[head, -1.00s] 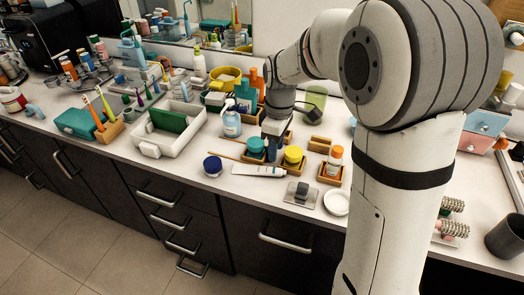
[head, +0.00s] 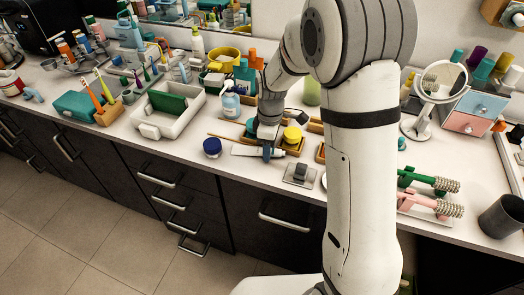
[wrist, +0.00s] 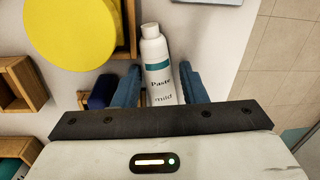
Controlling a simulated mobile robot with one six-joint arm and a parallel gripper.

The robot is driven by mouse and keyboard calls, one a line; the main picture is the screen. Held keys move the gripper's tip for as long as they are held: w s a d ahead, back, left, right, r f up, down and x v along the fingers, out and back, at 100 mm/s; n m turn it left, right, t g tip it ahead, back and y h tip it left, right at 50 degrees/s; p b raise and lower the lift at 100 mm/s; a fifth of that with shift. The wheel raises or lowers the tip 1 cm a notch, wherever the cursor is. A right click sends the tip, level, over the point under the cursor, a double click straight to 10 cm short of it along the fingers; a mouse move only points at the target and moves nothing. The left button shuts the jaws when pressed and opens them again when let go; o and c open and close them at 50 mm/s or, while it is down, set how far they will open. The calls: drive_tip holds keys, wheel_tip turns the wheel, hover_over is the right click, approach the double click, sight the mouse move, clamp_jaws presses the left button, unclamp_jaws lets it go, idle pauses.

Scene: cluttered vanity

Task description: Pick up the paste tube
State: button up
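The paste tube (wrist: 158,72) is white with a teal band and the word "Paste". In the wrist view it lies between the two blue fingers of my gripper (wrist: 158,88), its cap pointing away. The fingers are apart, with narrow gaps showing beside the tube, so my gripper looks open around it. In the head view the tube (head: 242,151) lies on the counter near the front edge, and my gripper (head: 267,153) is down over it, hiding part of it.
A yellow-lidded jar (head: 292,135) in a wooden tray stands behind and right of the tube. A dark blue jar (head: 212,147) is to its left. A small stand with a grey block (head: 299,174) is to its right. The counter's front edge is close.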

drive_tip(key=c, duration=0.8)
drive_tip(key=shift+r, duration=0.15)
wheel_tip(320, 180, up, 10)
drive_tip(key=shift+f, duration=0.1)
